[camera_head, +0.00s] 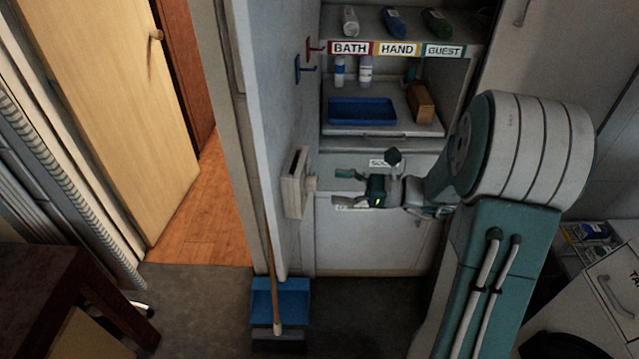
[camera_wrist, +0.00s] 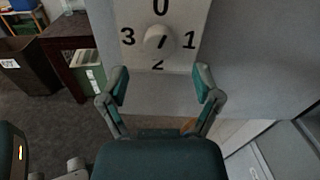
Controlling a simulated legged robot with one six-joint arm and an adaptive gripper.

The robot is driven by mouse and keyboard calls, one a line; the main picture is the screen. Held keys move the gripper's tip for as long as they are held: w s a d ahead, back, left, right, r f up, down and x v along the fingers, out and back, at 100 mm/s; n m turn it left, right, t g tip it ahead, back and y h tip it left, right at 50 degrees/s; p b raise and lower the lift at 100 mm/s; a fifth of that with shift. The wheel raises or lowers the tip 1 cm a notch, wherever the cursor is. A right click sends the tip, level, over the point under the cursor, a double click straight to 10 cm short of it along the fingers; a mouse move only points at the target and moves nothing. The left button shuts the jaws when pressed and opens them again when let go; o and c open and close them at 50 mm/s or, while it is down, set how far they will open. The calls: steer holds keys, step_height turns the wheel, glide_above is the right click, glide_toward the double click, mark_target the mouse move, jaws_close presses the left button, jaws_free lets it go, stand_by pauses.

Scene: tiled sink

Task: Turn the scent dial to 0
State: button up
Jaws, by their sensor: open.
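The scent dial is a pale round knob (camera_wrist: 159,41) on a light panel (camera_wrist: 196,12) marked 0 at the top, 1 right, 2 below and 3 left. A short dark slanted mark on the knob leans toward the upper right; which number it indicates is unclear. In the head view the panel is a box (camera_head: 294,190) on the wall side, with the knob (camera_head: 311,184) sticking out to the right. My gripper (camera_head: 345,188) is open and empty, just right of the knob and apart from it. In the wrist view my gripper (camera_wrist: 161,84) has its teal fingertips spread below the knob.
Red and blue hooks (camera_head: 304,68) stick out of the wall above the box. Shelves hold bottles, a blue tray (camera_head: 362,111) and a brown box (camera_head: 420,102). A blue dustpan (camera_head: 281,300) and a broom handle stand below. Open air lies between gripper and knob.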

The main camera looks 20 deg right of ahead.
mark_target(312, 184)
steer(key=x, duration=0.4)
steer(key=shift+a, duration=0.1)
jaws_close()
